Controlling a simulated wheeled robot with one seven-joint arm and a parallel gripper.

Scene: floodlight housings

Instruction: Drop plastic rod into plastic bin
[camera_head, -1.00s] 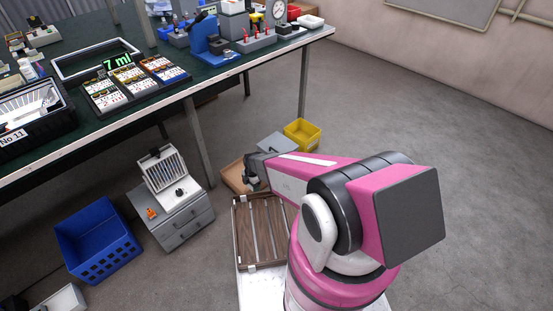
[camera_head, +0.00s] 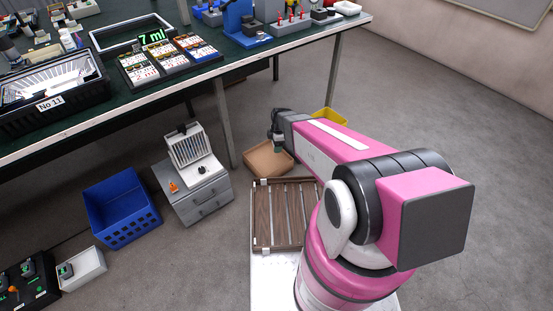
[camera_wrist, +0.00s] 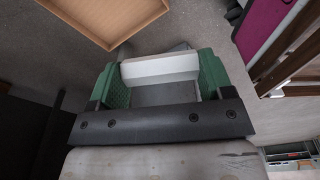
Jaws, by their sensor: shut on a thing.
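My gripper (camera_wrist: 160,85) shows in the wrist view with its two green finger pads shut on a pale grey-white bar, which I take to be the plastic rod (camera_wrist: 160,67). The bar spans between the pads, above the floor. A blue plastic bin (camera_head: 126,225) with a perforated side stands on the floor at left, apart from my gripper. A yellow bin (camera_head: 331,117) is partly hidden behind my arm.
The brown box (camera_head: 268,162) also shows in the wrist view (camera_wrist: 107,41). A slatted wooden crate (camera_head: 263,215) stands near my base. A grey drawer cabinet (camera_head: 206,195) stands beside the blue bin. The green-topped workbench (camera_head: 95,125) runs along the back. Open floor lies at right.

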